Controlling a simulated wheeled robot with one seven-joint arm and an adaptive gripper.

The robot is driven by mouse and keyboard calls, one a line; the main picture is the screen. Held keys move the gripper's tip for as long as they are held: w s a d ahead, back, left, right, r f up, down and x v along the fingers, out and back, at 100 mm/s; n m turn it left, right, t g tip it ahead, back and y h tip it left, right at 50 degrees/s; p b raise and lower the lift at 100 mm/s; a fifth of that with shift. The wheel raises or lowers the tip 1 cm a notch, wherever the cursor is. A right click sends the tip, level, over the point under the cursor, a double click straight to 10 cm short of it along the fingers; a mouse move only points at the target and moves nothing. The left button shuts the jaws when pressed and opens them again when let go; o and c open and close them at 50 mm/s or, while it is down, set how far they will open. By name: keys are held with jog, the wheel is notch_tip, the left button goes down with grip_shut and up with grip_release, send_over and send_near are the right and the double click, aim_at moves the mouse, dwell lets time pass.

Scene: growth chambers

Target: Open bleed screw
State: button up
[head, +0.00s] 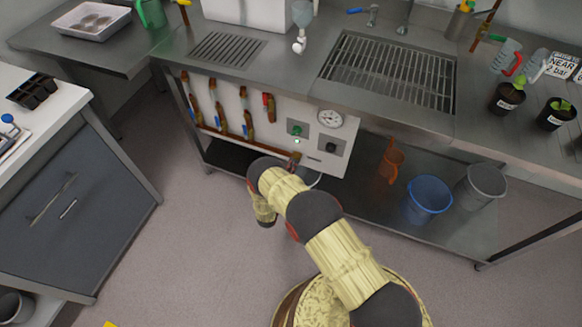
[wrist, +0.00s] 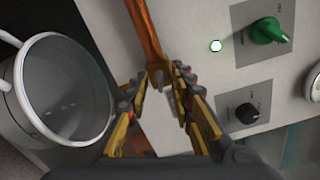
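A copper pipe (wrist: 145,28) runs along the lower panel, and its end reaches between my fingertips in the wrist view. My gripper (wrist: 165,74) has its yellow fingers drawn near each other around that end. I cannot tell whether they press on it. The bleed screw itself cannot be made out; the fingertips cover that spot. A small pale grey piece shows between the fingers. In the head view the same pipe (head: 240,140) runs below several handled valves, and my arm hides most of the gripper at its right end.
A white-rimmed vessel (wrist: 62,85) stands close beside the left finger in the wrist view. The panel (head: 270,122) carries a green knob (wrist: 268,32), a black knob (wrist: 247,113), a lit lamp (wrist: 215,46) and a gauge (head: 330,118). A blue bucket (head: 427,198) stands on the lower shelf.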

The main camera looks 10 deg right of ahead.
jog(key=v, duration=1.2)
dwell(0.3)
